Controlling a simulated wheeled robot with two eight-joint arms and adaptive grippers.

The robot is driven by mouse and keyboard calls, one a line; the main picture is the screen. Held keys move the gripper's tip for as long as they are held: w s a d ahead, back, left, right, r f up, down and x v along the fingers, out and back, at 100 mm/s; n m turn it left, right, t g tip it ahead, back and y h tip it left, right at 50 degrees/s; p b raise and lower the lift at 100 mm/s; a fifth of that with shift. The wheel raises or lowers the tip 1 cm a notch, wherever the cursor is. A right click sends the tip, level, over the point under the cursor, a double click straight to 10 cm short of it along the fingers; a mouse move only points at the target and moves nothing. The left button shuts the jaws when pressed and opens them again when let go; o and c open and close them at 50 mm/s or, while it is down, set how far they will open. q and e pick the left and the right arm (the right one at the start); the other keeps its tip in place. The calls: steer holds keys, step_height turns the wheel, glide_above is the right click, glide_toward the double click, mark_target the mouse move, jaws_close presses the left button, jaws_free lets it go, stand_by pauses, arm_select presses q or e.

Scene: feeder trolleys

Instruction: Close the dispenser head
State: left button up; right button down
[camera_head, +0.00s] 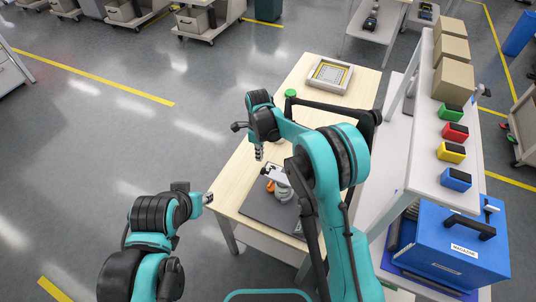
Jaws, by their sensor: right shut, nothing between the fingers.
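A small grey and white device with an orange part, seemingly the dispenser (282,191), stands on a dark mat (262,213) on the light wooden table. A pale flat piece at its top, perhaps its head (272,171), points to the left; I cannot tell how far open it is. My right gripper (259,153) hangs downward just above and left of the device, shut and empty, with no clear contact. My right arm hides part of the device's right side. My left gripper (207,198) is at the table's left edge, apart from the device; its fingers are too small to read.
A framed tray (329,75) lies at the table's far end, near a green round knob (291,94). On the right, a white shelf (416,163) carries cardboard boxes (452,79) and several coloured bins (455,131). A blue magazine box (462,248) stands lower right.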

step_height(320, 180, down, 7)
steer(key=a+g+h+b, duration=0.1)
steer(key=h+b, duration=0.1)
steer(key=b, duration=0.1)
steer(key=shift+w+a+h, duration=0.25)
steer(key=shift+w+h, duration=0.1)
steer(key=shift+h, duration=0.05)
steer(key=shift+r, duration=0.15)
